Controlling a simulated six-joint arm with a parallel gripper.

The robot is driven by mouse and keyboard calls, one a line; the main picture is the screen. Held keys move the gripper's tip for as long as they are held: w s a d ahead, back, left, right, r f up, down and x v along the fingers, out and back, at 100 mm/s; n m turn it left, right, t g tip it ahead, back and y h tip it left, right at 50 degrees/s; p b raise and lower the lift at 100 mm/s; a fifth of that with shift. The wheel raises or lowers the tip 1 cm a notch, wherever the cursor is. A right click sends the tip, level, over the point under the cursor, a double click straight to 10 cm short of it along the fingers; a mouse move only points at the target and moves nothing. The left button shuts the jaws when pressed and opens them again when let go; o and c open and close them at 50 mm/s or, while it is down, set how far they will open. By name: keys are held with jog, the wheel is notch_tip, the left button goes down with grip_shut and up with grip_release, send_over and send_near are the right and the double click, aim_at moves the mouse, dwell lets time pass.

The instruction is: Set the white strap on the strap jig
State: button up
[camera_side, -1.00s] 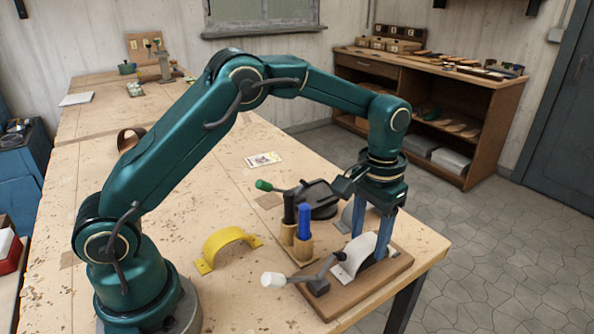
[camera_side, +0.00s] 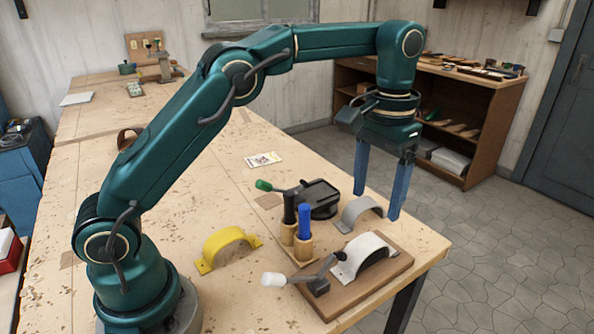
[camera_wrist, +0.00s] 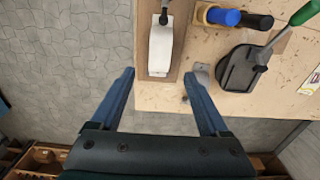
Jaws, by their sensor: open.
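The white strap (camera_side: 366,252) is an arched band standing on the wooden base of the strap jig (camera_side: 375,287), over a dark curved form. A lever clamp with a white handle (camera_side: 273,279) is on the jig, its arm reaching the strap's near left end. The strap also shows in the wrist view (camera_wrist: 160,48), lying lengthwise on the board. My gripper (camera_side: 377,206) is open and empty, with its blue fingers raised above and behind the jig. In the wrist view its fingertips (camera_wrist: 159,75) are wide apart, below the strap's end, touching nothing I can see.
A grey strap (camera_side: 359,212) stands behind the jig, near the fingers. A yellow strap (camera_side: 227,246) is to the left. Blue (camera_side: 304,222) and black-handled tools stand in a holder beside the jig. A black clamp (camera_side: 318,198) with a green handle is behind them.

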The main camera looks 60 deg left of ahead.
jog(key=s+a+r+t, duration=0.3)
jog(key=s+r, duration=0.5)
jog(key=s+a+f+t, duration=0.2)
jog(key=s+f, duration=0.5)
jog(key=s, duration=0.4)
jog(key=shift+t, duration=0.3)
